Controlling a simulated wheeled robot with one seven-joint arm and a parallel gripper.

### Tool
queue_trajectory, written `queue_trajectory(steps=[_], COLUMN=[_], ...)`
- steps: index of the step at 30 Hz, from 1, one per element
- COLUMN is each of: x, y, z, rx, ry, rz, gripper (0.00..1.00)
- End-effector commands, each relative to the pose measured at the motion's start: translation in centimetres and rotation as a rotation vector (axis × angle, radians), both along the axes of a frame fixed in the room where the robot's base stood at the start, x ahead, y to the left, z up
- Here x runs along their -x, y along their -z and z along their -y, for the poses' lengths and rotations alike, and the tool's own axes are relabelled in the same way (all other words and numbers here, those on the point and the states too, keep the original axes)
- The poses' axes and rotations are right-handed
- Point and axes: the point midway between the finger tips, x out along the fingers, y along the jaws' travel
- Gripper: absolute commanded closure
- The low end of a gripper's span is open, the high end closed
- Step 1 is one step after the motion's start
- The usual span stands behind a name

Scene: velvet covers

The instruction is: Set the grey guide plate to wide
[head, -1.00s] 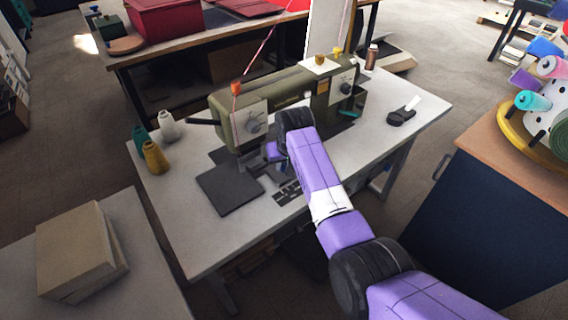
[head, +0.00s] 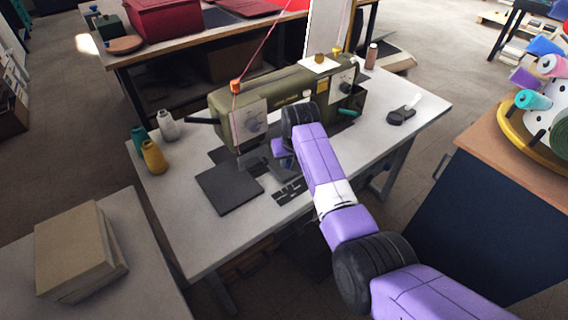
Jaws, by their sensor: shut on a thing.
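The olive-green sewing machine (head: 290,98) stands on a pale work table (head: 205,245). The small grey guide plate (head: 257,166) appears low beside the needle area, close to the bed and partly in shadow. My gripper (head: 277,160) is down at this spot, under my purple and black wrist. It is shut on what looks like the grey guide plate, but the fingertips are small, dark and partly hidden. A larger dark flat plate (head: 229,189) lies on the table to the left, apart from my gripper.
A slotted dark strip (head: 290,191) lies on the table just below my gripper. Thread cones, one yellow (head: 153,157), stand at the table's left. A black tool (head: 402,115) lies at the right. A navy cabinet (head: 470,225) stands right of my arm. The table's front left is clear.

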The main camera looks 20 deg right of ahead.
Motion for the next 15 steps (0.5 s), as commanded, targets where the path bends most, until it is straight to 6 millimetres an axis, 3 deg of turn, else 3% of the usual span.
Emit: queue_trajectory(steps=[3,11,12,15], x=[-0.6,-0.7,-0.7,-0.7], y=[0.1,0.0,0.0,0.0], z=[2.0,2.1,2.1,2.1], rx=[0.0,0.001,0.001,0.0], ry=[0.004,0.001,0.001,0.0], rz=[0.001,0.002,0.002,0.002], gripper=[1.0,1.0,0.77,0.57])
